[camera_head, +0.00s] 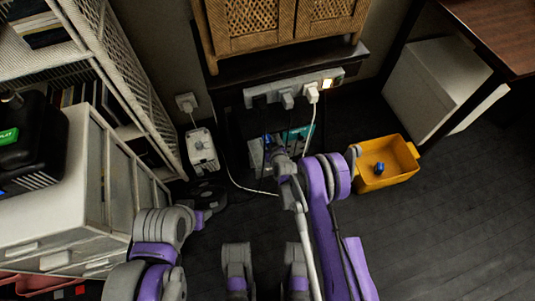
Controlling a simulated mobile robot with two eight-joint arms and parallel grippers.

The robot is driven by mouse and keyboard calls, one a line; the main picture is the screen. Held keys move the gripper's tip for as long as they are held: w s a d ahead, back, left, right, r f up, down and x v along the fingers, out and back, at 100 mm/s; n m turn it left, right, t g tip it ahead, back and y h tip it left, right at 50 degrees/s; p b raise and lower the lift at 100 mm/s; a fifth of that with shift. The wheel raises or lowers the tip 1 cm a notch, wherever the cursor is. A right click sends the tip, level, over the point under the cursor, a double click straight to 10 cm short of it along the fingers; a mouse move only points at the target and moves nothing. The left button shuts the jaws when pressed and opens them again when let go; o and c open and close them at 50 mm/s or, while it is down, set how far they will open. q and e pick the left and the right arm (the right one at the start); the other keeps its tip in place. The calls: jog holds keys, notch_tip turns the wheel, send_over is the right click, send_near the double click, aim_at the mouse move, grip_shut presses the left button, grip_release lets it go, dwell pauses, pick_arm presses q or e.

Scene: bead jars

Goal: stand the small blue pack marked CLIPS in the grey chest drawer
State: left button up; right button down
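A pale grey chest (90,190) stands at the left, with panelled fronts along its right side; which drawer is open, if any, I cannot tell. A small blue patch (267,141) shows by the end of my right arm, near the middle; whether it is the pack, and whether it is held, is unclear. Another small blue object (379,168) lies in a yellow bin (402,177); no CLIPS marking is readable on either. My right gripper (275,153) is small and partly hidden by its arm. My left gripper (207,208) is low, right of the chest; its fingers are unclear.
A white wire shelf (125,75) stands behind the chest, and a black case (32,140) sits on top. A power strip (293,89) with plugs and cables is below a wicker cabinet (277,24). A white box (437,83) is at right. Dark floor (460,220) is clear at lower right.

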notch_tip(320, 180, down, 8)
jog(key=shift+f+b, duration=0.15)
jog(key=shift+b, duration=0.85)
jog(key=shift+f, duration=0.1)
jog(key=shift+c, duration=2.1)
grip_release()
jog(key=shift+f, duration=0.1)
jog(key=shift+r, duration=0.25)
